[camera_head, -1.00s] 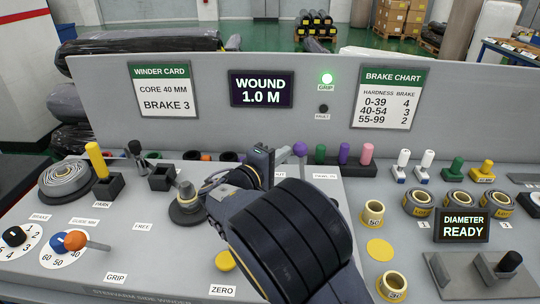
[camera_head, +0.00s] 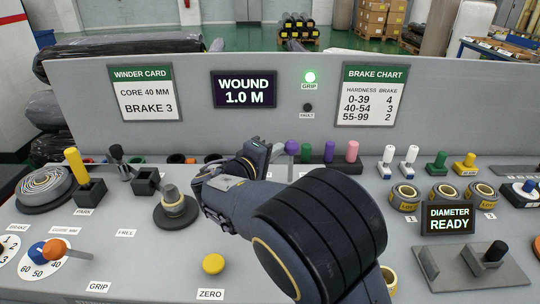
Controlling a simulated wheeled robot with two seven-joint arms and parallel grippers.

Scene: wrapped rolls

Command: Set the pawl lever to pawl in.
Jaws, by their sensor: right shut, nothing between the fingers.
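A lever with a purple ball knob (camera_head: 291,147) stands at the back middle of the console, its stem (camera_head: 291,168) partly hidden by my arm. I take it for the pawl lever; its label is hidden now. My right gripper (camera_head: 270,153) is shut and empty, just left of the lever's stem and below the knob. I cannot tell whether its fingers touch the stem. My left gripper is not in view.
Green (camera_head: 306,152), purple (camera_head: 329,151) and pink (camera_head: 352,151) pegs stand close right of the lever. A grey cone-shaped post (camera_head: 172,205) and a yellow button (camera_head: 213,264) lie left of my arm. The upright panel (camera_head: 225,128) rises behind.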

